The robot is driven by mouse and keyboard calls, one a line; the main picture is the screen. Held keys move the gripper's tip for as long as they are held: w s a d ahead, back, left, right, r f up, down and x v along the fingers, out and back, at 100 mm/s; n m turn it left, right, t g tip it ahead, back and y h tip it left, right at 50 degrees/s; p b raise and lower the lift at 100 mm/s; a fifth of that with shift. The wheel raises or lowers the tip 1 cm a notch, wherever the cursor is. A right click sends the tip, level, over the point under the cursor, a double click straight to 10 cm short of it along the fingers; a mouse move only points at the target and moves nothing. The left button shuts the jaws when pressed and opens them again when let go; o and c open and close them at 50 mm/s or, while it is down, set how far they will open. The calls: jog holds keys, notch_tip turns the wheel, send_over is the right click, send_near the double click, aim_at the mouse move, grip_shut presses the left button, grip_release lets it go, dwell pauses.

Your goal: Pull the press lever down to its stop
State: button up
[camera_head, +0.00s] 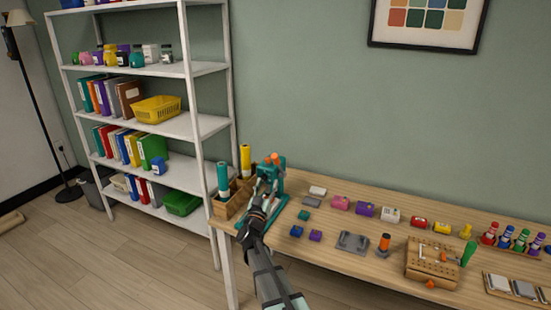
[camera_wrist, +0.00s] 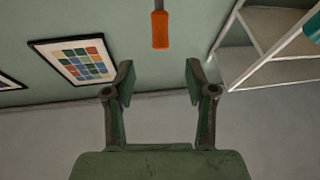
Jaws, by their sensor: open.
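The press (camera_head: 279,185) is a teal machine at the left end of the workbench, partly hidden behind my arm. An orange grip, the press lever (camera_head: 276,158), shows at its top. In the wrist view, the orange lever grip (camera_wrist: 160,30) hangs from a grey rod at the top centre. My gripper (camera_head: 267,183) is in front of the press, close to it. In the wrist view, its two fingers (camera_wrist: 160,78) are spread wide with nothing between them. The lever grip is in line with the gap but appears apart from both fingers.
A wooden box (camera_head: 229,204) with teal and yellow rolls stands just left of the press. A white shelf unit (camera_head: 199,125) rises further left. Small coloured blocks, a grey fixture (camera_head: 352,242) and a wooden pegged block (camera_head: 432,262) lie to the right on the workbench (camera_head: 329,221).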

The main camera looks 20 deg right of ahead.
aim_at(275, 159)
jog(key=p+x, duration=0.4)
jog(key=x, duration=0.9)
jog(key=shift+w, duration=0.1)
grip_shut()
